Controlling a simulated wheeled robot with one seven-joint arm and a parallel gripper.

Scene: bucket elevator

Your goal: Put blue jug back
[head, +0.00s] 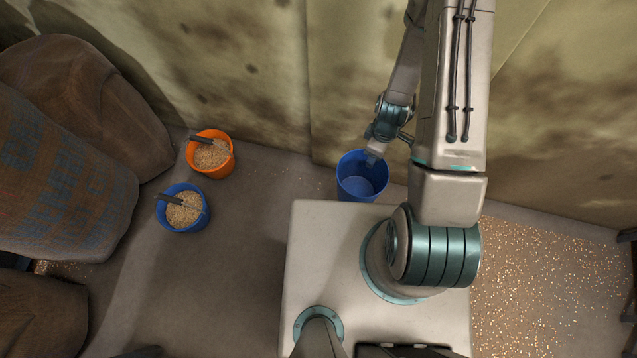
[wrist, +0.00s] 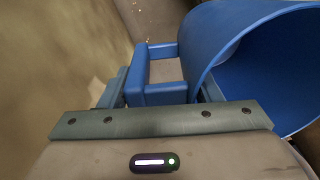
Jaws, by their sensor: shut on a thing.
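The blue jug (head: 352,190) is upright beside the wall in the head view, just beyond my base, and looks empty inside. In the wrist view the jug (wrist: 222,40) fills the right side, with its square handle (wrist: 163,95) at the middle. My gripper (wrist: 162,90) is shut on this handle, one finger on each side of it. Whether the jug's bottom touches the floor I cannot tell.
An orange bucket (head: 225,168) and a blue bucket (head: 190,223), both holding grain and a scoop, stand on the left. Large sacks (head: 75,175) lie at the far left. Spilled grain (head: 550,285) covers the floor on the right. The floor between buckets and jug is clear.

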